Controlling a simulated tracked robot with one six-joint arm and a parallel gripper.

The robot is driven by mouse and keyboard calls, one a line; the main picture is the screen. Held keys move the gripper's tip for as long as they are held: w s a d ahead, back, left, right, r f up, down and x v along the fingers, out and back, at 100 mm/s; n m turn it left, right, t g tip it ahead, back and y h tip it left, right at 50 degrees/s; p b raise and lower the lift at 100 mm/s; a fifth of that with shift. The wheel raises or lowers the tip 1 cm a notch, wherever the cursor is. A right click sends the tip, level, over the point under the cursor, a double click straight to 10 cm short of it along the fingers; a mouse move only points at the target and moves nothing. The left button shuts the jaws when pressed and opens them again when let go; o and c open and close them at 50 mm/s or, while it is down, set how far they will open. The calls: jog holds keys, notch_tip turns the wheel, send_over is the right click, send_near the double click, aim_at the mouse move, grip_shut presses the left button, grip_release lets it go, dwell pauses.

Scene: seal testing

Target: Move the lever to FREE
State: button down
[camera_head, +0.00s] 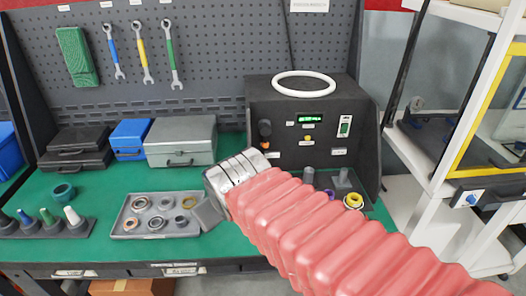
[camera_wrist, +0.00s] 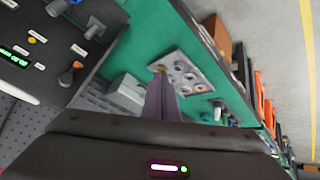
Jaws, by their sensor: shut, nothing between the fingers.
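The lever (camera_head: 265,133) is on the left of the front of the black test box (camera_head: 333,110), with a dark handle and an orange-brown part. Its labels are too small to read, so I cannot tell its set position. In the wrist view what looks like the lever (camera_wrist: 70,74) stands out from the panel at the upper left. My gripper (camera_head: 207,214) is left of and below the lever, over the right end of the parts tray. In the wrist view its fingers (camera_wrist: 162,98) are together and empty, apart from the lever.
The grey parts tray (camera_head: 120,226) holds several rings. A grey case (camera_head: 181,141) stands behind my gripper. A white ring (camera_head: 304,84) lies on the box. Grey posts (camera_head: 343,180) and a yellow ring (camera_head: 353,201) stand before the box, partly behind my arm.

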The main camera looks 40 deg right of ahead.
jog(key=w+d+f+n+t+h, duration=0.15)
jog(key=w+d+n, duration=0.25)
jog(key=w+d, duration=0.5)
jog(key=w+d+f+n+t+h, duration=0.1)
jog(key=w+d+n+t, duration=0.2)
jog(key=w+d+n, duration=0.55)
jog(key=s+d+f+n+t+y, duration=0.3)
jog(key=d+f+n+t, duration=0.2)
jog(key=d+f, duration=0.3)
jog(key=d, duration=0.3)
jog(key=shift+d+f, duration=0.3)
jog(key=shift+d, duration=0.05)
jog(key=shift+n+y, duration=0.25)
